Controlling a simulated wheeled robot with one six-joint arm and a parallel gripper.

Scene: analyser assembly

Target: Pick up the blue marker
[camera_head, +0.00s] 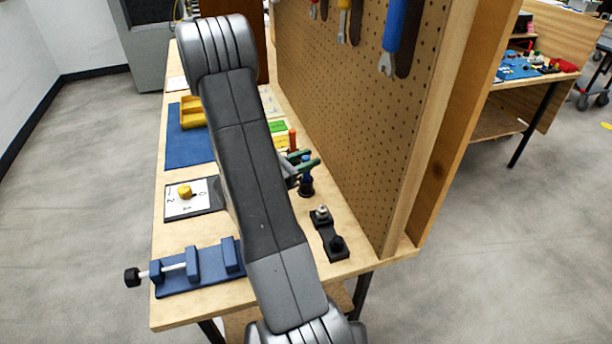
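The blue marker (306,178) stands upright in a dark round holder (306,190) on the wooden bench, near the pegboard. My gripper (304,162) is at the marker's upper part, its two green-tipped fingers pointing right. The fingers are apart, with a bit of blue showing between them. The view is too small to tell whether they touch the marker. My arm covers part of the bench and most of the gripper body.
An orange marker (292,139) stands just behind the gripper. A pegboard (345,110) with hanging tools rises close on the right. A black fixture (329,236), a dial plate (180,208) and a blue clamp (175,283) sit on the bench (208,233).

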